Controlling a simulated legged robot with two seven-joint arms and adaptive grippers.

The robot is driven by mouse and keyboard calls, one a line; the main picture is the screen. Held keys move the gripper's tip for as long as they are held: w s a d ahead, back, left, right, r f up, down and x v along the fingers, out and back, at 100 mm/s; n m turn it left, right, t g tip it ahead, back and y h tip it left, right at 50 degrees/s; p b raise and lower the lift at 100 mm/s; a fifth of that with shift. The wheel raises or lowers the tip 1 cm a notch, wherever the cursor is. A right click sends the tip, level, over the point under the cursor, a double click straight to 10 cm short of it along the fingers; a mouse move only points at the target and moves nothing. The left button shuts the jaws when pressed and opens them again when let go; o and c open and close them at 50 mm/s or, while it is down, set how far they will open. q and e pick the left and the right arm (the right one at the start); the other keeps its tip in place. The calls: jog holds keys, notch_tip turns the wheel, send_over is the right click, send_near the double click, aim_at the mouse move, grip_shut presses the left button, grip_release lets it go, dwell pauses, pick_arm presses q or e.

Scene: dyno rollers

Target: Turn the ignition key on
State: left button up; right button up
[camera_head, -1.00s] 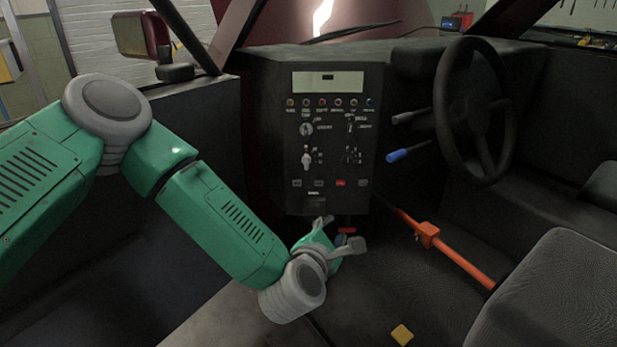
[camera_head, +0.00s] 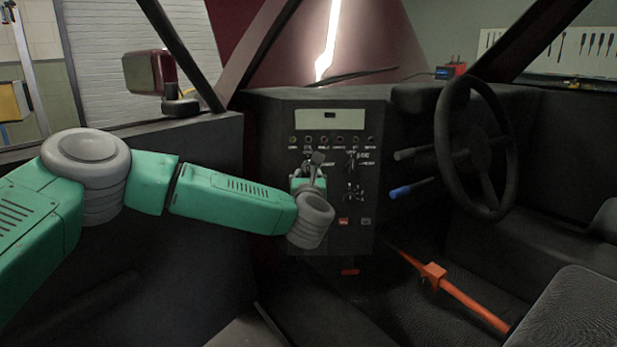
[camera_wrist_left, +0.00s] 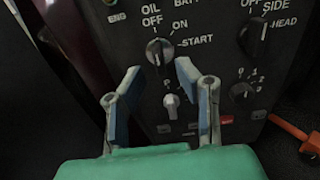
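The black ignition switch (camera_wrist_left: 160,50) shows in the left wrist view, with OFF, ON and START printed around it. It sits on the dark control panel (camera_head: 358,232). My left gripper (camera_wrist_left: 156,76) is open and empty in that view. Its two fingers stand apart just below the switch, one to each side, and do not close on it. In the head view the left gripper (camera_head: 313,168) is in front of the panel's upper left part and covers most of the switch. My right gripper is not in view.
A pale knob (camera_wrist_left: 171,103) sits below the ignition switch, seen between the fingers. Another dark knob (camera_wrist_left: 258,38) is to the right. The steering wheel (camera_head: 438,150), blue-tipped lever (camera_head: 401,191) and orange bar (camera_head: 465,299) lie right of the panel.

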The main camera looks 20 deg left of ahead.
aim_at(309, 173)
pick_arm(q)
jog(key=shift+x, duration=1.55)
grip_shut()
jog(key=shift+m, duration=0.4)
jog(key=m+p, duration=0.1)
jog(key=m, duration=0.1)
jog(key=shift+m, duration=0.4)
jog(key=m+p, duration=0.1)
jog(key=m, duration=0.4)
jog(key=shift+d+p, duration=0.1)
jog(key=shift+p, duration=0.25)
jog(key=shift+f, duration=0.1)
